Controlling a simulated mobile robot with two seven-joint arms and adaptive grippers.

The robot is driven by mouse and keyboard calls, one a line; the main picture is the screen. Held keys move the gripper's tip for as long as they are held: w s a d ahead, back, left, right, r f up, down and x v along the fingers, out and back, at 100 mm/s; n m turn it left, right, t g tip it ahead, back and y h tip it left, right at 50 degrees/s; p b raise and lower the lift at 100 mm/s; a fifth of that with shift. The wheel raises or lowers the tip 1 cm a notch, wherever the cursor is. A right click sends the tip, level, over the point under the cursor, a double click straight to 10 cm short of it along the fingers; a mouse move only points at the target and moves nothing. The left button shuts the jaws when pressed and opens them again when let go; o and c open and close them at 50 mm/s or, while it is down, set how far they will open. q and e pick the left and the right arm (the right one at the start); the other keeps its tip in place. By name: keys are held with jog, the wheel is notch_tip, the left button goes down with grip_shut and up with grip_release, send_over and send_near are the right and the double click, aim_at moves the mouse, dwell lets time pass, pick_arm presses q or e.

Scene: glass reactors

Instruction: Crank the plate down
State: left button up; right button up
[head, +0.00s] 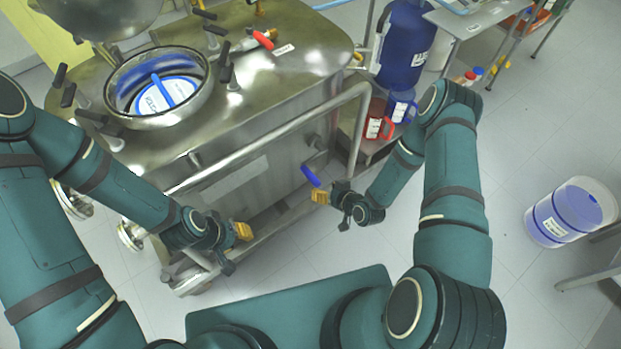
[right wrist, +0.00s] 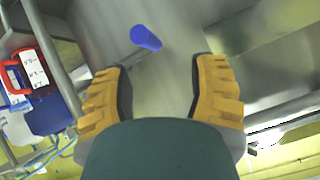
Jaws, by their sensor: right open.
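A blue crank handle (head: 311,176) sticks out from the front side of a steel tank (head: 245,178). In the right wrist view the blue handle (right wrist: 146,38) lies beyond the fingertips, slightly left of the middle between them. My right gripper (head: 319,197) is just below the handle, apart from it. The right wrist view shows this gripper (right wrist: 163,85) open, with nothing between its yellow fingers. My left gripper (head: 243,231) is at the tank's lower front, away from the handle; its finger gap is not clear. I cannot make out which part is the plate.
A steel rail (head: 272,136) runs along the tank's front above the handle. The tank's round hatch (head: 115,92) is open. A blue drum (head: 406,45) and red and blue jugs (head: 374,125) stand right of the tank. A blue-filled bucket (head: 570,213) stands on the floor far right.

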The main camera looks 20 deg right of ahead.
notch_tip(320, 180, down, 5)
jog(key=d+t+b, duration=0.1)
jog(key=d+t, duration=0.1)
jog(key=t, duration=0.2)
jog(key=n+t+y+b, duration=0.1)
jog(key=t+y+b, duration=0.1)
jog(key=t+b, duration=0.1)
send_near(303, 168)
jog(key=x, duration=0.4)
jog(key=shift+w+f, duration=0.4)
jog(key=shift+w, duration=0.05)
grip_shut()
